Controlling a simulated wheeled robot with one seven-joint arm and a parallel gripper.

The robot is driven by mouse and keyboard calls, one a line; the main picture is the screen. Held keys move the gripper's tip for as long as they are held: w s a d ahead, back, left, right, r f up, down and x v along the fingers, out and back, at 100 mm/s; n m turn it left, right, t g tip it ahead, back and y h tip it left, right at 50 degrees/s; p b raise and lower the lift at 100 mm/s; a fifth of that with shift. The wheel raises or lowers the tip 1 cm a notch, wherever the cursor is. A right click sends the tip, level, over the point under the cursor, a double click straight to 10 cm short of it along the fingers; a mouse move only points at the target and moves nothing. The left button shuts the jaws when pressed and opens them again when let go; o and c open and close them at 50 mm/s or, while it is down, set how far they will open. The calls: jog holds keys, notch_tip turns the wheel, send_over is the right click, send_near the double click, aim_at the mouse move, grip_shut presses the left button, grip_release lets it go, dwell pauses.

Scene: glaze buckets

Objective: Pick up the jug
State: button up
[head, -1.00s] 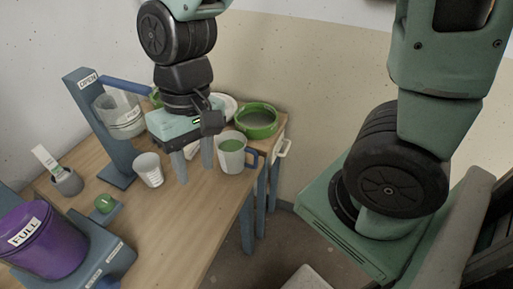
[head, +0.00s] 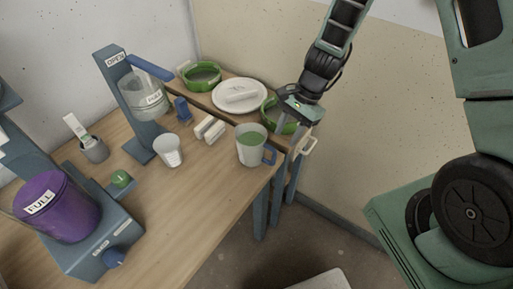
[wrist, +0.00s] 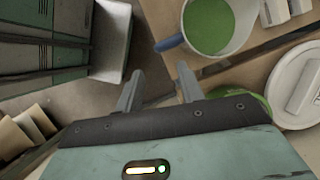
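The jug (head: 250,150) is a pale cup-shaped vessel with a blue handle, filled with green liquid. It stands upright near the right edge of the wooden table. In the wrist view the jug (wrist: 228,45) is at the top, cut off by the frame, its handle toward my fingers. My gripper (head: 299,138) is to the right of the jug, by the table's edge. In the wrist view my gripper (wrist: 158,86) is open, with a clear gap between its fingers, empty and apart from the handle.
A green pan (head: 270,113) is partly hidden behind my gripper. A white lid (head: 239,91), another green pan (head: 187,80), white blocks (head: 213,133), a small white cup (head: 168,152) and a blue stand with a clear bucket (head: 146,103) are to the left. A purple bucket (head: 62,213) stands front left.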

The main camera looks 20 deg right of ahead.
aim_at(275, 154)
jog(key=x, duration=0.8)
jog(key=shift+a+f, duration=0.2)
jog(key=shift+f, duration=0.15)
grip_shut()
jog(key=shift+r, duration=0.1)
dwell(1.0)
